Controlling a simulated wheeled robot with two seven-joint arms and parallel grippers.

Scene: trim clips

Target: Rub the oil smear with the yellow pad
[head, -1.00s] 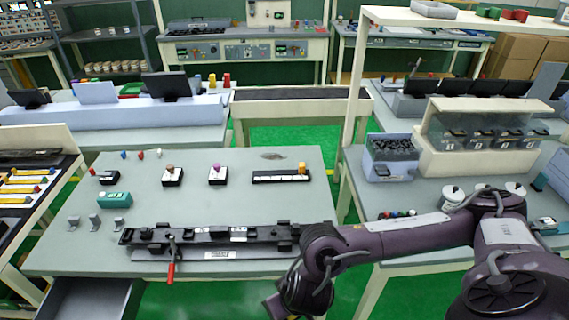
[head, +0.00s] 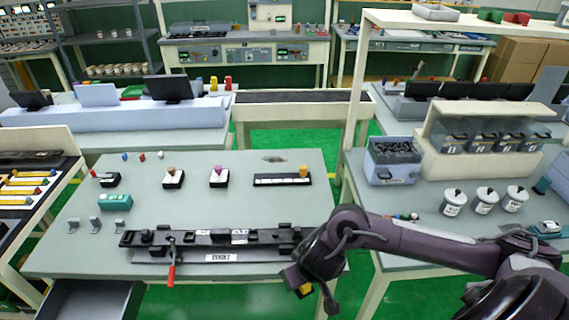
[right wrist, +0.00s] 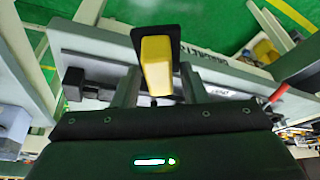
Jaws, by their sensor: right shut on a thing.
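A dark smear (head: 274,159) lies on the grey table near its far edge, beyond a black strip. My right gripper (right wrist: 160,75) is shut on a yellow pad (right wrist: 156,62) with a black end. In the head view the yellow pad (head: 304,289) shows at the gripper, by the table's near right corner, well apart from the smear. The wrist view shows the table edge and green floor beyond the pad. My left gripper is not in view.
A black fixture (head: 215,241) with a red-handled lever (head: 171,275) spans the table's near side. Behind it stand a purple-topped block (head: 218,178), a brown-topped block (head: 173,179) and the black strip (head: 275,180) with an orange-yellow knob. White jars (head: 454,203) stand on the right bench.

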